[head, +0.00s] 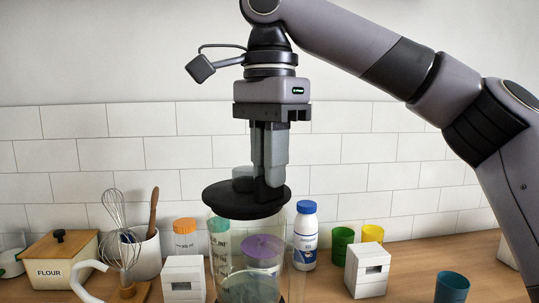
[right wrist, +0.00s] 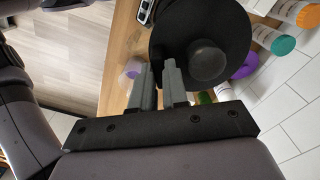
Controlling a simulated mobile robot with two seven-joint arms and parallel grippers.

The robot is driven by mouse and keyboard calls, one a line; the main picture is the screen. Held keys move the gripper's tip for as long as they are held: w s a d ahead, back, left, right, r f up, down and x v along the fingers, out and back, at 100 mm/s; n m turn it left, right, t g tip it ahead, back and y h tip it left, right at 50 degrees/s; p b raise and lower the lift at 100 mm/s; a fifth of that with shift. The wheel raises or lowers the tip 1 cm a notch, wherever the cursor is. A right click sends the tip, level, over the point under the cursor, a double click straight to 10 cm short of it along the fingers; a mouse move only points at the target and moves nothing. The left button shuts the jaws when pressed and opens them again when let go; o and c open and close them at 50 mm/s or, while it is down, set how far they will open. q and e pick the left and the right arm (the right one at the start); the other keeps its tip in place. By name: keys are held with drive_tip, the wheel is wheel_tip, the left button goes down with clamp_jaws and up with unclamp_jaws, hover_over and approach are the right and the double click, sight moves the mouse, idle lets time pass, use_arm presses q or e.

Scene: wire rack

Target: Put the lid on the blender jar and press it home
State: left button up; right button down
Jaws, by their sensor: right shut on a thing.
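The blender jar (head: 250,286) is clear and stands upright at the bottom middle of the head view, with things behind showing through it. The lid (head: 228,203) is a round black disc with a raised round cap, over the jar's mouth and slightly tilted. Whether it touches the jar's rim cannot be told. My right gripper (head: 268,180) points straight down and is shut on the lid, off-centre beside the cap. The right wrist view shows the lid (right wrist: 175,35) beyond the fingers (right wrist: 158,82). My left gripper is not in view.
A blue-capped bottle (head: 305,240), another white block (head: 368,268), green (head: 342,243) and yellow cups and a blue cup (head: 452,287) stand right. A tiled wall is behind.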

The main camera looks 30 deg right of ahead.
drive_tip(key=shift+f+p, duration=0.2)
drive_tip(key=shift+p, duration=0.4)
idle(1.1)
drive_tip(key=shift+f, duration=0.95)
idle(0.9)
drive_tip(key=c, duration=0.8)
unclamp_jaws()
drive_tip(key=shift+o, duration=0.2)
drive_tip(key=shift+r, duration=3.55)
drive_tip(key=shift+f, duration=0.1)
